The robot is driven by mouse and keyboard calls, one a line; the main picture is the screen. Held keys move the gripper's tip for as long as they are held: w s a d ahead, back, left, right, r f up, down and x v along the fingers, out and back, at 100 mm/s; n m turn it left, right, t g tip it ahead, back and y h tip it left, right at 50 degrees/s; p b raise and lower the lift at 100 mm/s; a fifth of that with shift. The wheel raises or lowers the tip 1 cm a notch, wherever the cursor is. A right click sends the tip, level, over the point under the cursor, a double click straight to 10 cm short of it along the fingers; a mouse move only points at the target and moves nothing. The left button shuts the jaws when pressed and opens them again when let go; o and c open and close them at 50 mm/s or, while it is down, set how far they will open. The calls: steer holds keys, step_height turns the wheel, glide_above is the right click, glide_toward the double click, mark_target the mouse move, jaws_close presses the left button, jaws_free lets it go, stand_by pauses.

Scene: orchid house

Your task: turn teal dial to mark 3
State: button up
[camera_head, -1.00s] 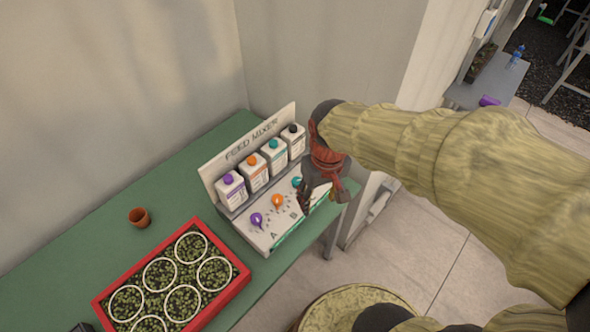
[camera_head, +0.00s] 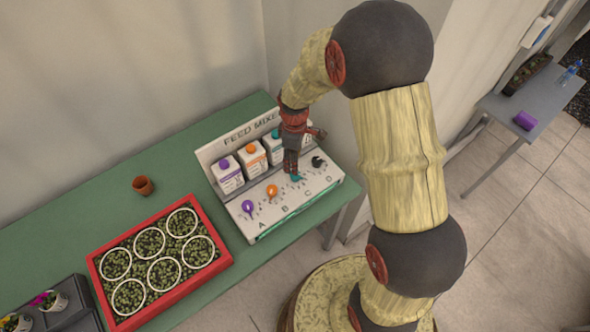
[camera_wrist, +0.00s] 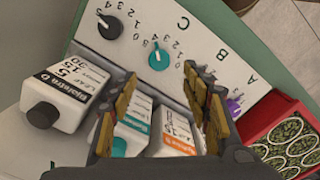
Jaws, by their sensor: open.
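The teal dial (camera_wrist: 159,58) sits on the white feed mixer panel (camera_wrist: 205,25) beside the letter C, with small numbers around its upper side in the wrist view. A pale line on it points roughly up in that view; which mark it meets is too small to tell. In the head view the teal dial (camera_head: 296,178) shows just below my fingertips. My gripper (camera_wrist: 160,84) is open, its two fingers spread above the panel either side of the dial's line, with nothing between them. In the head view my gripper (camera_head: 291,170) points down over the panel; contact with the dial cannot be told.
Capped bottles (camera_head: 228,175) stand behind the dials. A red seedling tray (camera_head: 222,262) and a small pot (camera_head: 143,186) are left.

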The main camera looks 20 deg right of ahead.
steer(key=shift+d+f+b, duration=0.1)
steer(key=shift+f+b, duration=0.3)
steer(key=shift+f, duration=3.5)
steer(key=shift+c, duration=1.3)
steer(key=c, duration=0.9)
